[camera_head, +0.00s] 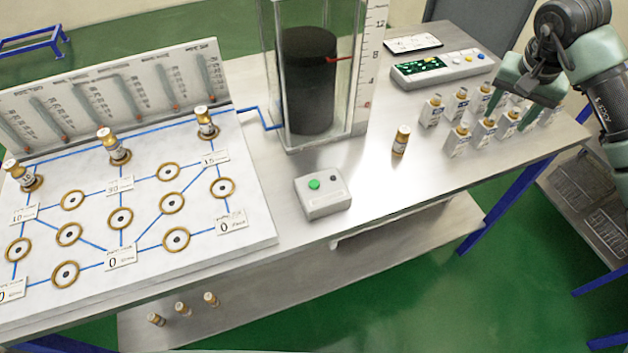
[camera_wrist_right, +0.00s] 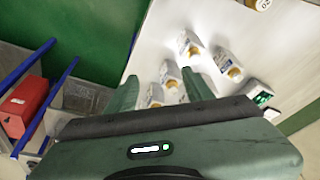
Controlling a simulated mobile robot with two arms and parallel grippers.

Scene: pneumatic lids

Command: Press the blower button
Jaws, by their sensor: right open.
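The blower button is likely the green button (camera_head: 314,184) on a small grey box (camera_head: 323,204) near the table's front edge, right of the white board, in the head view. A small dark spot sits beside the green button. My right gripper (camera_head: 508,112) is open, above the group of white bottles at the right of the table, well away from the grey box. In the right wrist view its two fingers (camera_wrist_right: 158,88) are spread, with white bottles (camera_wrist_right: 188,45) beyond them. The button box is not in the wrist view. My left gripper is not in view.
A white board (camera_head: 130,280) with gold rings and blue lines fills the table's left. A clear tank (camera_head: 268,90) with a black cylinder stands behind the button box. A lone amber vial (camera_head: 401,140) stands right of it. A control panel (camera_head: 442,67) lies at the back.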

